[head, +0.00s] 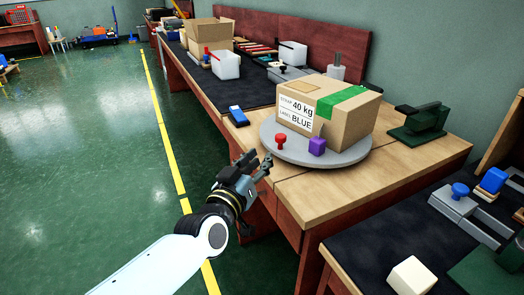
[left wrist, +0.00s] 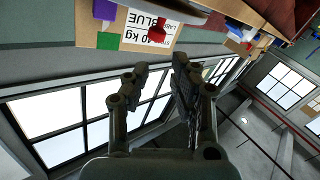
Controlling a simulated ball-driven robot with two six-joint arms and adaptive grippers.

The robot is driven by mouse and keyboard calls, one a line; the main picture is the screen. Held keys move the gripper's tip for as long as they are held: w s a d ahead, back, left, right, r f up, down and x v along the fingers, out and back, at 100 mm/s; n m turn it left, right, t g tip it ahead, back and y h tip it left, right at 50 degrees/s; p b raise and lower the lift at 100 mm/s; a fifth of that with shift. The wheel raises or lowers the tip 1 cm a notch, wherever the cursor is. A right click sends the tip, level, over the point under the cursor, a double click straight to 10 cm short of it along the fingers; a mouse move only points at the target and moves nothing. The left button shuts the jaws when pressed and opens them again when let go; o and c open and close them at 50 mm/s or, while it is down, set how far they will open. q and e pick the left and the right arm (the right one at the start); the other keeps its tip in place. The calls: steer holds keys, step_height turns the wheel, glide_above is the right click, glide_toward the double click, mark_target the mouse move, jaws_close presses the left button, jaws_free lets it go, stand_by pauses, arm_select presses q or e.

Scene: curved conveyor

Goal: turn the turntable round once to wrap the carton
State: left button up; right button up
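The brown carton (head: 350,122) has a green tape strip and a label reading 40 kg and BLUE. It sits on the round grey turntable (head: 290,153) on the wooden bench. A red knob (head: 281,140) and a purple block (head: 317,146) stand on the turntable's near rim. My left gripper (head: 259,163) is open and empty, just off the bench edge, left of the turntable and apart from the red knob. The left wrist view shows its spread fingers (left wrist: 157,80), with the carton (left wrist: 136,42) upside down beyond them. My right gripper is not in view.
A blue block (head: 238,116) lies left of the turntable and a dark green tool (head: 418,124) right of it. A white cube (head: 411,276) and a blue-knobbed slide (head: 455,200) are on the near bench. Behind are open cartons and a white bin (head: 225,65). Green floor at left is clear.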

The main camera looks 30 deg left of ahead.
arm_select(q)
steer(key=a+n, duration=0.1)
steer(key=n, duration=0.1)
steer(key=a+n+b, duration=0.1)
steer(key=n, duration=0.2)
steer(key=a+n+y+b, duration=0.1)
steer(key=n, duration=0.2)
steer(key=shift+w+a+r, duration=0.1)
steer(key=shift+w+r, duration=0.15)
jaws_close()
steer(key=n+b, duration=0.5)
steer(key=n, duration=0.1)
glide_toward(265, 135)
steer(key=w+r, duration=0.1)
steer(key=w+a+r, duration=0.1)
steer(key=w, duration=0.1)
steer(key=w+a+r, duration=0.1)
steer(key=r, duration=0.1)
steer(key=shift+w+a+r, duration=0.15)
steer(key=shift+w, duration=0.05)
steer(key=d, duration=0.3)
steer(key=shift+s+d, duration=0.1)
steer(key=shift+d, duration=0.35)
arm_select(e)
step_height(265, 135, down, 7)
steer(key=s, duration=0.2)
